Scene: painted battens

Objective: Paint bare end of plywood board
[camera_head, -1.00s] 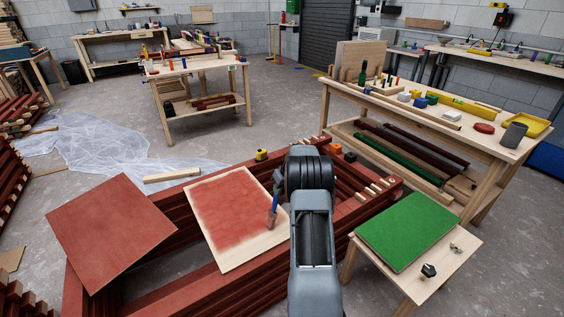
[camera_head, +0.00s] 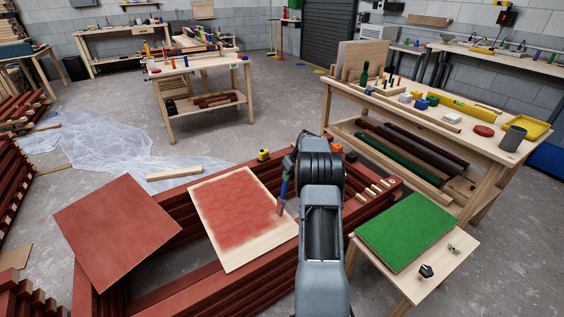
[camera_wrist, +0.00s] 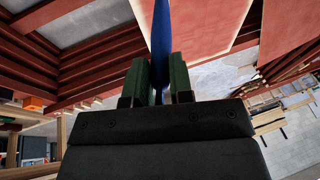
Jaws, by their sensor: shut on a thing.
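The plywood board (camera_head: 236,212) lies on stacked red battens. Red paint covers most of its face, with uneven edges. Bare pale wood shows along its near end (camera_head: 250,253) and in thin strips at the other edges. My gripper (camera_wrist: 160,82) is shut on a paintbrush with a blue handle (camera_wrist: 161,30). In the head view the brush (camera_head: 284,190) points down over the board's right edge, bristles lowest. Whether the bristles touch the board I cannot tell. My arm hides part of the battens right of the board.
A fully red board (camera_head: 117,230) lies to the left on the battens. A green board (camera_head: 406,230) rests on a small stool at right, with knobs beside it. A long workbench (camera_head: 440,120) stands behind at right. Plastic sheeting (camera_head: 100,150) covers floor at left.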

